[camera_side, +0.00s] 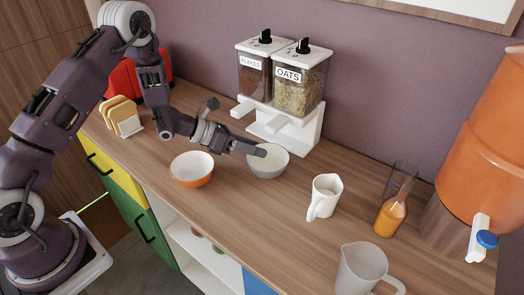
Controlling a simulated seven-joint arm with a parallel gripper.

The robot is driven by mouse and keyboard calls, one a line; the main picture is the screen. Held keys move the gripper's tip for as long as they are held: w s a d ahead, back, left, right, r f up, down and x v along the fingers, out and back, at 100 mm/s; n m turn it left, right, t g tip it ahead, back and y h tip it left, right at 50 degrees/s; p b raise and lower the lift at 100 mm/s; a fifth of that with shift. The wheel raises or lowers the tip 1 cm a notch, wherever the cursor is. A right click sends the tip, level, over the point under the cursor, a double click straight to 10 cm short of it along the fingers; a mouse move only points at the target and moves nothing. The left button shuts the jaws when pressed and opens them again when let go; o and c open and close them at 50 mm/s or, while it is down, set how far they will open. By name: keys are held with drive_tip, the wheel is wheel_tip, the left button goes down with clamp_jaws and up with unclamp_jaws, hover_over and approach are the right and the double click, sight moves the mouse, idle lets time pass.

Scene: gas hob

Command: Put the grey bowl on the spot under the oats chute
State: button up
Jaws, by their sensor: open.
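The grey bowl (270,166) has a pale inside and stands upright on the wooden counter, in front of the white dispenser stand (291,137). The oats container (297,86), labelled OATS, is the right one of two on the stand. Its chute (280,124) sticks out just behind the bowl. I cannot tell whether the bowl is right under the chute. My gripper (254,148) is open and reaches over the left rim of the grey bowl. Whether its fingers touch or straddle the rim is unclear. The spot under the chute is partly hidden by the bowl.
An orange bowl (192,170) stands close to the left of the grey bowl. A white cup (324,196) and a jug (361,269) stand to the right. A juice carafe (391,214) and an orange dispenser (485,150) are further right. Bread slices (122,116) stand at the left.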

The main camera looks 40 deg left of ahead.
drive_tip(key=v, duration=0.9)
drive_tip(key=s+d+r+m+g+h, duration=0.1)
drive_tip(key=s+d+r+m+g, duration=0.2)
drive_tip(key=s+d+r+m, duration=0.35)
drive_tip(key=s+d+r+m+g+h, duration=0.2)
drive_tip(key=s+d+r+m+g, duration=0.15)
drive_tip(key=d+r+m, duration=0.55)
drive_tip(key=s+a+r+m+y, duration=0.1)
drive_tip(key=s+r+m+y, duration=0.25)
drive_tip(key=s+m, duration=0.75)
drive_tip(key=s+a+m+t+y, duration=0.3)
drive_tip(key=s+a+m+y, duration=0.2)
drive_tip(key=s+a+y, duration=0.2)
drive_tip(key=shift+s+a+r, duration=0.3)
drive_tip(key=shift+s+a, duration=0.35)
drive_tip(key=shift+a, duration=0.4)
